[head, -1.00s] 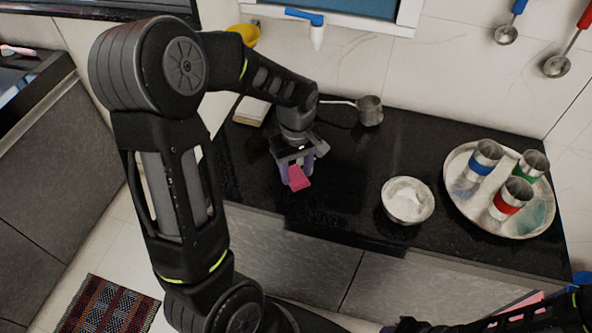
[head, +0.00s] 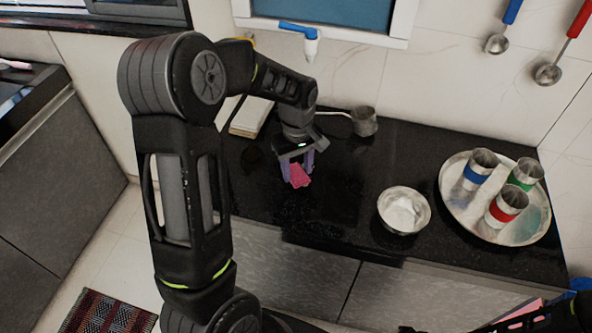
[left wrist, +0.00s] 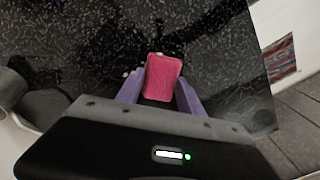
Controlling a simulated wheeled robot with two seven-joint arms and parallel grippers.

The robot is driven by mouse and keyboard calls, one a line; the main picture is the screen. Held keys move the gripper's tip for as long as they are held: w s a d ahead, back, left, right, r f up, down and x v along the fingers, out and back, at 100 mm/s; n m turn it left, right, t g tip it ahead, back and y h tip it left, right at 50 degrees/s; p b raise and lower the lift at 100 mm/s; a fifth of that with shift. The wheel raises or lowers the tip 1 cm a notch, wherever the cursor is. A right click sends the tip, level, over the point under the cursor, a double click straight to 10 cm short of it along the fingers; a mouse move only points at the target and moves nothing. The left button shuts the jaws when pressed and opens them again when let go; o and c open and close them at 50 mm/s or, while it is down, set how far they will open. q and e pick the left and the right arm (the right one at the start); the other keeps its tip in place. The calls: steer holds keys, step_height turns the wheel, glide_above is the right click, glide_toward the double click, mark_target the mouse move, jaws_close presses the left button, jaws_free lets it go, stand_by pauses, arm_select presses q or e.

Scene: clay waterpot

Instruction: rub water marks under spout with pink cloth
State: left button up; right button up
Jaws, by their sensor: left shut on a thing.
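The pink cloth (head: 299,176) is a small folded pad at the black counter. My left gripper (head: 297,165) is shut on it with its purple fingers. In the left wrist view the cloth (left wrist: 163,78) sticks out between the fingers, over the dark counter; whether it touches the surface I cannot tell. The white spout (head: 310,47) with a blue lever is on the wall behind, above the gripper. Pale speckles that may be water marks (head: 290,208) show on the counter in front of the cloth. Part of my right arm (head: 545,318) shows at the lower right; its fingers are unclear.
A steel bowl with white contents (head: 404,211) stands right of the cloth. A round steel tray (head: 530,228) with three banded cups lies further right. A steel cup (head: 364,121) stands near the wall. A pale block (head: 250,118) lies behind left. The counter's front edge is close.

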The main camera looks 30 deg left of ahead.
mark_target(300, 164)
arm_select(q)
steer(key=shift+w+a+f, duration=0.1)
steer(key=shift+w+a, duration=0.15)
steer(key=shift+w, duration=0.45)
steer(key=shift+w+a, duration=0.25)
steer(key=shift+w, duration=0.4)
steer(key=shift+w, duration=0.1)
